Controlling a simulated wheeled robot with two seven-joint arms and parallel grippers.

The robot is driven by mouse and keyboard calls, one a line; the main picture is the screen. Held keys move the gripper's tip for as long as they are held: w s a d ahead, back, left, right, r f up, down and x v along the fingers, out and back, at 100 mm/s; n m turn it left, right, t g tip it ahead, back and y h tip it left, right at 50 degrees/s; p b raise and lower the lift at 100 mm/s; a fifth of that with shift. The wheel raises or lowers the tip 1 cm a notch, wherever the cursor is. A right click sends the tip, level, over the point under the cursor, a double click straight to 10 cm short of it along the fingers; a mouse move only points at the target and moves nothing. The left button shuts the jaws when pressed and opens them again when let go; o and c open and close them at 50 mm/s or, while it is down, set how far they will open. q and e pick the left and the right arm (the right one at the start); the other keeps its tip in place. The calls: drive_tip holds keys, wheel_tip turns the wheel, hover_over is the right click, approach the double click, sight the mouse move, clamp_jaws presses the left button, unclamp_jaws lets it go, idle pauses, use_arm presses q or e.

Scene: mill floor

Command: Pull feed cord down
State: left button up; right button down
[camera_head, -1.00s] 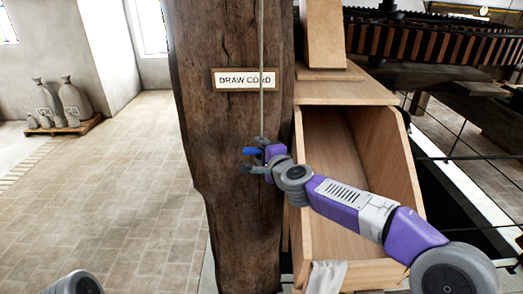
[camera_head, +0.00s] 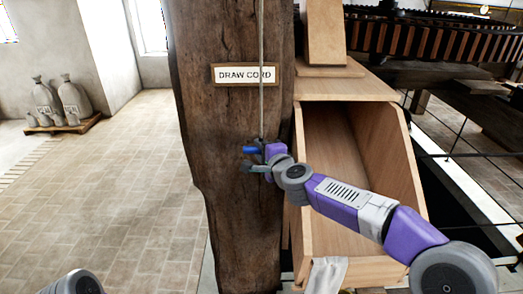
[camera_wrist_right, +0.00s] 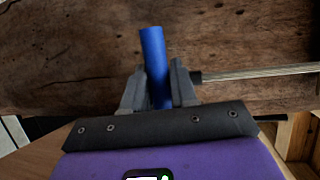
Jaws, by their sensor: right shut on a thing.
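The feed cord (camera_head: 261,75) is a thin, light cord that hangs straight down in front of a dark wooden post. In the right wrist view the cord (camera_wrist_right: 255,74) runs in from the right to a blue handle (camera_wrist_right: 154,55). My right gripper (camera_head: 255,159) is at the cord's lower end, in front of the post. In the right wrist view its two grey fingers (camera_wrist_right: 158,90) are closed on the blue handle, one on each side. The handle's ends stick out to the left in the head view. My left gripper is not in view.
A "DRAW CORD" sign (camera_head: 245,74) is fixed to the wooden post (camera_head: 228,130). A wooden chute (camera_head: 385,140) stands right beside it, behind my right arm. A large toothed wheel (camera_head: 430,40) is at upper right. Sacks (camera_head: 74,97) stand far left; the tiled floor there is clear.

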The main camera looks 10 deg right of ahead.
wheel_tip(320, 180, down, 6)
drive_tip(key=b, duration=0.4)
drive_tip(key=shift+r+b, duration=0.15)
drive_tip(key=shift+b, duration=0.15)
drive_tip(key=shift+r, duration=0.1)
drive_tip(key=c, duration=1)
unclamp_jaws()
drive_tip(key=shift+o, duration=0.2)
drive_tip(key=b+v, duration=0.2)
drive_tip(key=v, duration=0.5)
drive_tip(key=shift+s, duration=0.25)
drive_tip(key=shift+d, duration=0.1)
